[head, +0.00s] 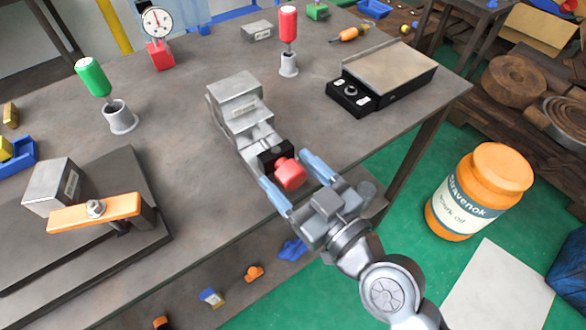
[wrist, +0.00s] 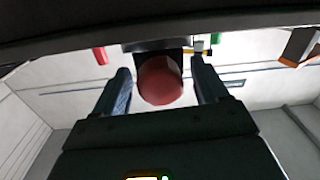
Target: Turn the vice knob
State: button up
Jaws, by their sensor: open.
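The vice (head: 238,108) is a grey metal block with a stepped body on the table, its black front end facing my arm. Its red knob (head: 290,174) sticks out from that black end toward the table's front edge. My gripper (head: 294,176) is open, with one blue-padded finger on each side of the knob. In the wrist view the round red knob (wrist: 160,80) sits between the two dark fingers (wrist: 160,88), with a gap visible on both sides. I cannot tell how deep the fingertips reach past the knob.
A clamp with an orange bar (head: 95,212) and a steel block stand at the left. A black device with a flat plate (head: 390,72) lies at the right. Green (head: 92,77) and red (head: 288,25) handled tools stand in holders. An orange oil jar (head: 478,190) is on the right.

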aim_at(297, 184)
jog(key=c, duration=1)
jog(key=shift+f+m+b, duration=0.15)
jog(key=shift+m+b, duration=0.45)
jog(key=shift+m, duration=0.4)
jog(key=shift+c, duration=0.2)
jog(key=shift+m, duration=1.2)
jog(key=o, duration=1)
jog(key=shift+o, duration=0.2)
jog(key=b+v, duration=0.3)
jog(key=v, duration=0.3)
jog(key=shift+s+d+f, duration=0.1)
jog(key=shift+s, duration=0.05)
jog(key=shift+s+d, duration=0.4)
jog(key=shift+s, duration=0.15)
